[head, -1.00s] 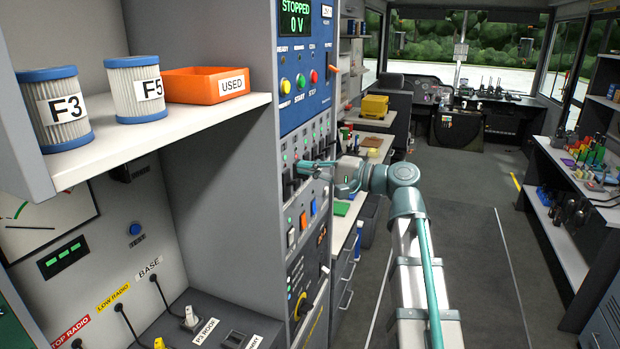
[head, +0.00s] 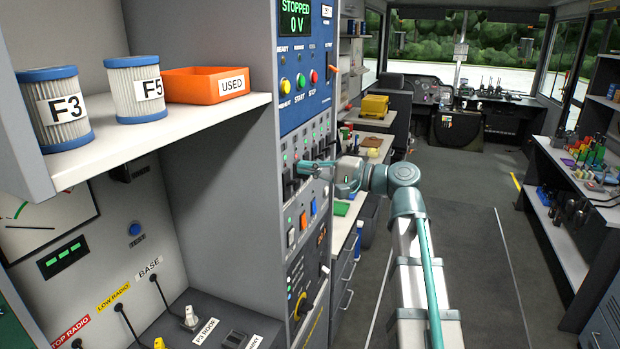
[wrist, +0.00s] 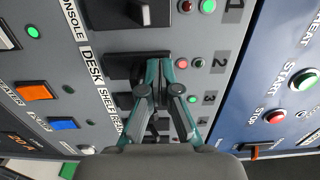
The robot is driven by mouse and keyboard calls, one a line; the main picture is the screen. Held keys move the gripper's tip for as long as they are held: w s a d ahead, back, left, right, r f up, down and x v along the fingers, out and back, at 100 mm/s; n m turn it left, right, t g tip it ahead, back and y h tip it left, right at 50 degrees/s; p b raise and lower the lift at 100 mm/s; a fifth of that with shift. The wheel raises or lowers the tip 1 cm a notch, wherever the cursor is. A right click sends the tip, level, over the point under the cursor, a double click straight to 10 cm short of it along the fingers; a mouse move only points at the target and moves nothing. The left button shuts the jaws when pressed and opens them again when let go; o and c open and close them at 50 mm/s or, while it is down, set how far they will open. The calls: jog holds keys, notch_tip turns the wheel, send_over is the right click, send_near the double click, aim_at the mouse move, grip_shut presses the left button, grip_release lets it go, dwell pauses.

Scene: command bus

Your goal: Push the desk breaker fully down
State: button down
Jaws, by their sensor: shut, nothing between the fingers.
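The desk breaker (wrist: 124,64) is a black switch in a grey panel, beside the "DESK" label (wrist: 91,66) in the wrist view. A red lamp (wrist: 182,63) shows in its row. My gripper (wrist: 160,66) is shut and empty, with its teal fingertips at the breaker. The fingers cover part of the breaker, so I cannot tell whether they touch its lever or how far down it is. In the head view my gripper (head: 312,164) reaches to the breaker row from the right.
The console breaker (wrist: 138,13) and other breakers with green lamps sit close beside it. Orange (wrist: 35,92) and blue (wrist: 62,124) switches are lower on the panel. The blue start/stop panel (head: 304,60) is above. The aisle floor (head: 460,230) is clear.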

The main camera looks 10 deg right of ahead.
jog(key=shift+f, duration=0.25)
jog(key=shift+f+b, duration=0.3)
jog(key=shift+f, duration=0.25)
jog(key=shift+d, duration=0.1)
jog(key=v, duration=0.7)
dwell(0.6)
